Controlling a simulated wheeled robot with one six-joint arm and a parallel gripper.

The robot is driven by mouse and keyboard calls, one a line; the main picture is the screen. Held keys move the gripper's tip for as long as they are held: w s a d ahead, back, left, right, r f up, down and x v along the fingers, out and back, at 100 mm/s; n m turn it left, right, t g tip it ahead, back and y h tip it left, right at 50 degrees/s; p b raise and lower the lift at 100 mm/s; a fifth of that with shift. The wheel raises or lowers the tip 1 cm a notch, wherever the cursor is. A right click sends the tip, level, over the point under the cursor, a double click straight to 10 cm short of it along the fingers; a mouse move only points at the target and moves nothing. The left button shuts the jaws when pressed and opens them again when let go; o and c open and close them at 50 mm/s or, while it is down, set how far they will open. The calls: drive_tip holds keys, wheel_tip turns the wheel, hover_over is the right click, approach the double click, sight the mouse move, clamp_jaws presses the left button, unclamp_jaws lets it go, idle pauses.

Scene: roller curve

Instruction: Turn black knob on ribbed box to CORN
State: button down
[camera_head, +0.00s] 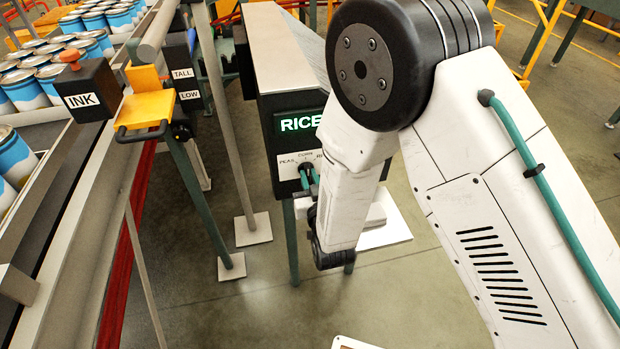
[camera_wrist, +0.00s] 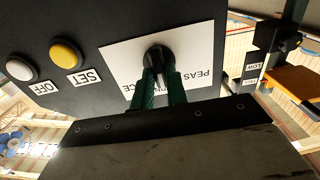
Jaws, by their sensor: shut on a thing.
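The black box (camera_head: 264,100) stands on green legs in the middle of the head view, with a lit display (camera_head: 300,123) reading RICE. In the wrist view the plate (camera_wrist: 120,60) appears upside down, with PEAS legible and other words partly hidden. The black knob (camera_wrist: 157,54) sits at its middle. My gripper (camera_wrist: 160,72) has its two green fingers closed on the knob's sides; they also show in the head view (camera_head: 309,180). The knob's pointer direction is unclear.
A yellow button (camera_wrist: 66,53) marked SET and a white button (camera_wrist: 20,69) marked OFF are on the same face. At left are an INK box (camera_head: 88,92), a yellow bracket (camera_head: 146,108), a TALL/LOW box (camera_head: 183,80) and a conveyor with cans (camera_head: 38,75).

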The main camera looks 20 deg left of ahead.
idle(0.3)
drive_tip(key=c, duration=1.4)
unclamp_jaws()
drive_tip(key=v, duration=0.8)
